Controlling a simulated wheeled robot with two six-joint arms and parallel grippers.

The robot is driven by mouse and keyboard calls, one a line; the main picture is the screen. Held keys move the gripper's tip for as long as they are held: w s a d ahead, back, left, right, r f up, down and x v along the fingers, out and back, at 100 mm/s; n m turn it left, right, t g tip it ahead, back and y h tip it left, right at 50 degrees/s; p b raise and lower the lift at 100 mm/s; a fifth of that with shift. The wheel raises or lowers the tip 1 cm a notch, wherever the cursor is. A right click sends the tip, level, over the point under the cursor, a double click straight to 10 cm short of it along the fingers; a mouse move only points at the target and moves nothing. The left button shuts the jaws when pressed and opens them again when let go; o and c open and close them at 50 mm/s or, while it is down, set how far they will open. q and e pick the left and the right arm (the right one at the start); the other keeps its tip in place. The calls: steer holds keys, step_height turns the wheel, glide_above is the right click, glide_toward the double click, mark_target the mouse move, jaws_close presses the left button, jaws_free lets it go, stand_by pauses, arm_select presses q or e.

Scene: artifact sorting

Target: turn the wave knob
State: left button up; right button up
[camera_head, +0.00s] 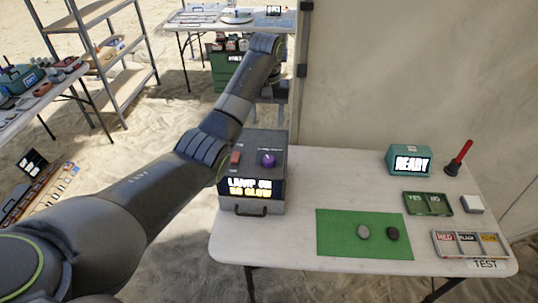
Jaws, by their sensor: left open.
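A grey box (252,200) with a carrying handle stands at the left end of the white table. Its front display reads "LAMP ON" with a second line that looks like "NO GLOW". A purple knob (268,160) sits on its top at the right, likely the wave knob. A red switch (235,157) is to its left. My left arm reaches in from the lower left and bends down behind the box. My left gripper (276,100) is open, above and beyond the purple knob and apart from it; its fingertips are hard to make out. My right gripper is out of view.
On the white table (300,165) are a green mat (340,245) with two stones, a teal "READY" display (409,161), a red-handled tool (460,155), a YES/NO tray (428,203) and a colour-labelled tray (470,245). The table's middle back is clear. A tent wall stands behind.

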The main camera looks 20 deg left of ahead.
arm_select(q)
steer(key=r, duration=0.2)
steer(key=b, duration=0.6)
glide_above(269, 158)
step_height(269, 158, down, 6)
step_height(269, 158, down, 12)
steer(key=shift+r+p, duration=0.2)
steer(key=shift+p, duration=0.6)
steer(key=c, duration=1)
